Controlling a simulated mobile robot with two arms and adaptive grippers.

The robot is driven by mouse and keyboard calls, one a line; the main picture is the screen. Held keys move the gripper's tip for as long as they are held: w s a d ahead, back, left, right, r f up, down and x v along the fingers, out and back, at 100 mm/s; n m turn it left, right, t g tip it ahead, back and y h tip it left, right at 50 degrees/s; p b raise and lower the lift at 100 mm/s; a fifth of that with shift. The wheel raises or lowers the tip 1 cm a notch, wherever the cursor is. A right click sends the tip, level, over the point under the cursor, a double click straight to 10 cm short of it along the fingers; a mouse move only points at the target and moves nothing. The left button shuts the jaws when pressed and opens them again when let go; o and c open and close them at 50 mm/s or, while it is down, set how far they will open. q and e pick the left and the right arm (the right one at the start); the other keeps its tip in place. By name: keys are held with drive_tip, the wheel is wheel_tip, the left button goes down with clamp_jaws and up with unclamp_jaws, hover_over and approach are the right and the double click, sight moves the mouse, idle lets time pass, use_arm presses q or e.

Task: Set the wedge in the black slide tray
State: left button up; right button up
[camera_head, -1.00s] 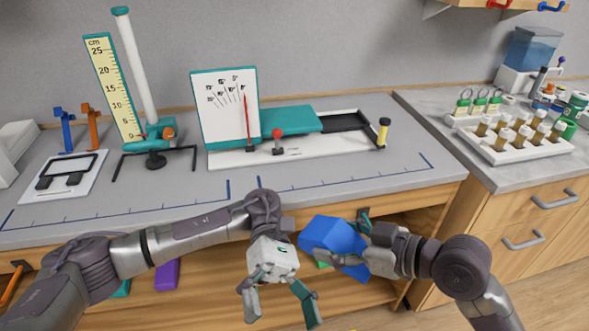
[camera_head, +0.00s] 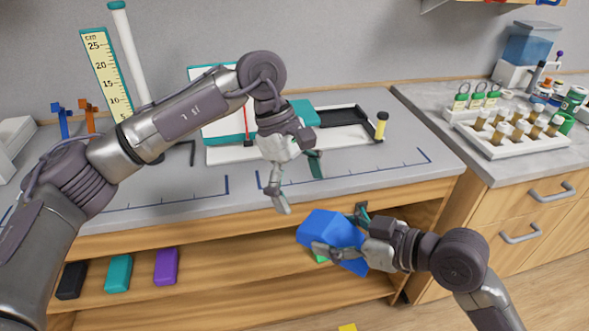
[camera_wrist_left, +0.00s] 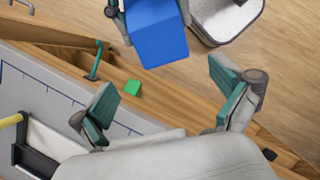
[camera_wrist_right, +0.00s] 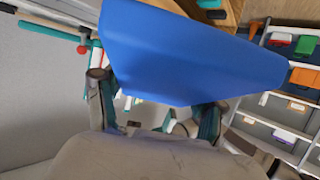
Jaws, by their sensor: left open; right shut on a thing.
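The blue wedge (camera_head: 320,228) is in my right gripper (camera_head: 340,236), in front of the bench and below the benchtop edge. It also fills the upper right wrist view (camera_wrist_right: 190,55), with the fingers shut on it from below. The black slide tray (camera_head: 350,119) is at the right end of the white-based instrument (camera_head: 345,140) at the back of the bench; it looks empty. My left gripper (camera_head: 299,188) is open and empty over the bench's front part. My left arm hides much of the instrument. The left wrist view shows the wedge (camera_wrist_left: 158,42) beyond the open fingers.
A tall ruler stand (camera_head: 106,70) is at the back left. A bottle rack (camera_head: 510,130) stands on the right counter. Purple (camera_head: 166,266), teal (camera_head: 118,273) and black (camera_head: 71,280) blocks lie on the shelf below. The benchtop's front right is clear.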

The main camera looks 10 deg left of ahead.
sight(312, 218)
use_arm(q)
drive_tip(key=x, duration=0.7)
drive_tip(key=c, duration=1.2)
use_arm(e)
drive_tip(key=shift+s, duration=0.1)
drive_tip(key=o, duration=1)
drive_tip(key=shift+a, duration=0.1)
drive_tip(key=shift+o, duration=0.9)
